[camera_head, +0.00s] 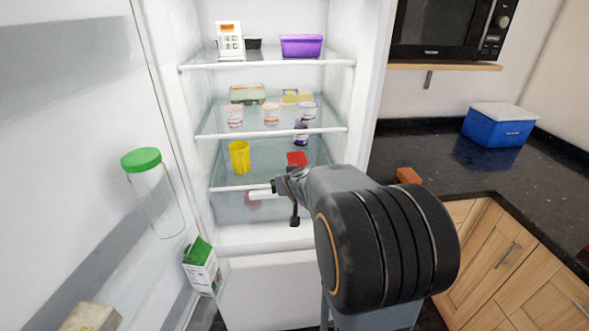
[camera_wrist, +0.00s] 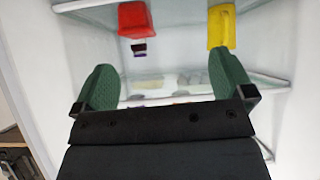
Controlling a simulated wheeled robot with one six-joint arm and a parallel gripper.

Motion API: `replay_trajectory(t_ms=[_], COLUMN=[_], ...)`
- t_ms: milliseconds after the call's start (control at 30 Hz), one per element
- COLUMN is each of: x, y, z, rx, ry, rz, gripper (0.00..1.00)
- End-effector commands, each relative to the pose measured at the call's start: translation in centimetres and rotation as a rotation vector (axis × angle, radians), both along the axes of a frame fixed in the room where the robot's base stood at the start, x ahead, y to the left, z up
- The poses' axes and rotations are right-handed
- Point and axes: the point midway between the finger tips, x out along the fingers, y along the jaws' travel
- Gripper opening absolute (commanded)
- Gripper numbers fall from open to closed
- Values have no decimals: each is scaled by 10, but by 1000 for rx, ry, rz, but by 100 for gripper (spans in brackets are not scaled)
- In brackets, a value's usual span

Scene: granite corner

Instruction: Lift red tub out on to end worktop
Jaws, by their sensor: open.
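The red tub (camera_head: 297,158) stands on the lower glass shelf of the open fridge, right of a yellow cup. My arm hides part of the space in front of it in the head view. In the wrist view the red tub (camera_wrist: 135,19) shows at the top, beyond my fingers. My gripper (camera_wrist: 160,85) is open and empty, its two green fingers wide apart. In the head view my gripper (camera_head: 272,190) is at the fridge opening, in front of and below the tub. The end worktop (camera_head: 450,165) is dark speckled granite to the right of the fridge.
Pots fill the shelf above. The open fridge door (camera_head: 80,150) bounds the left, holding a green-lidded jar (camera_head: 152,190). A blue box (camera_head: 498,126) stands on the worktop; its middle is clear.

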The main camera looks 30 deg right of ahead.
Motion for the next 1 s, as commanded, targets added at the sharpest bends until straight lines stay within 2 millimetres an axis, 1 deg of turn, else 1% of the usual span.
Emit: replay_trajectory(t_ms=[33, 100, 200, 300, 367, 500, 700, 833, 1000], x=[11, 24, 35, 44, 51, 73, 100, 111, 117], y=[-21, -44, -68, -83, -91, -103, -115, -119, -121], z=[-7, -11, -16, -20, -23, -34, -44, -50, -53], rx=[-8, -26, -37, -43, -43, -45, -46, -46, -46], ry=[-42, -110, -182, -227, -241, -251, -251, -251, -251], rz=[-15, -30, -35, -36, -36, -36, -37, -37, -37], gripper=[100, 100, 100, 100, 100, 100, 100, 100, 100])
